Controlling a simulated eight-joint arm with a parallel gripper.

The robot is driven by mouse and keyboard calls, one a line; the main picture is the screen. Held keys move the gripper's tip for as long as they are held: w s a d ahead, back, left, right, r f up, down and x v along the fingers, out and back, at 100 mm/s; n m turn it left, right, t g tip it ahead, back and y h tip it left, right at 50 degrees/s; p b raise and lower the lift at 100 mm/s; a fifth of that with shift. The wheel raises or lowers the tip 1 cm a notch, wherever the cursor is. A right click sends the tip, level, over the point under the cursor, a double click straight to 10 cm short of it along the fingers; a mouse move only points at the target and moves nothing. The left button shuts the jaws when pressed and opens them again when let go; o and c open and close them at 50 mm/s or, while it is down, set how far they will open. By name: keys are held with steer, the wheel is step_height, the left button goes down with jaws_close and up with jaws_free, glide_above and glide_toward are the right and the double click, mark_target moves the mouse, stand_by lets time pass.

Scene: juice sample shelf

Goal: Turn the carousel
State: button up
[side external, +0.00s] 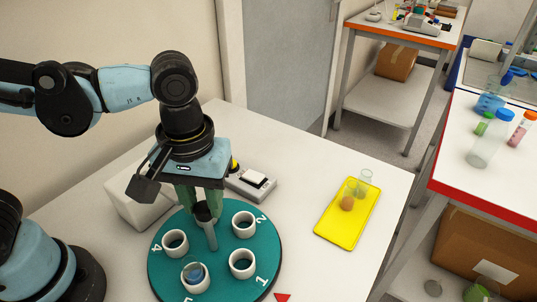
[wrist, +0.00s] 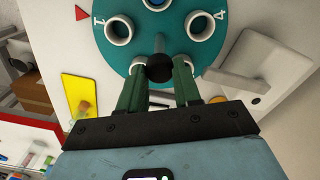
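The carousel is a round teal turntable (side external: 215,262) on the white table, also at the top of the wrist view (wrist: 125,58). It carries several white ring holders with white numbers beside them; 1, 2 and 4 are legible. A bluish vial (side external: 194,273) sits in the front holder; the other visible holders look empty. A grey post with a dark knob (wrist: 160,68) rises from its centre. My gripper (side external: 203,203) points down over this post, its green fingers either side of the knob. I cannot tell whether they touch it.
A red triangle (side external: 283,297) lies by the carousel's edge, near the 1. A yellow tray (side external: 335,236) with small vessels is on the right. A grey-white device (side external: 251,184) and a white block (side external: 137,205) stand behind the carousel. Table between carousel and tray is clear.

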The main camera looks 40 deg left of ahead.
jaws_close()
steer(key=shift+m, duration=2.6)
steer(key=shift+d+m, duration=0.1)
steer(key=shift+m, duration=5.4)
steer(key=shift+d+m, duration=0.1)
steer(key=shift+m, duration=2.8)
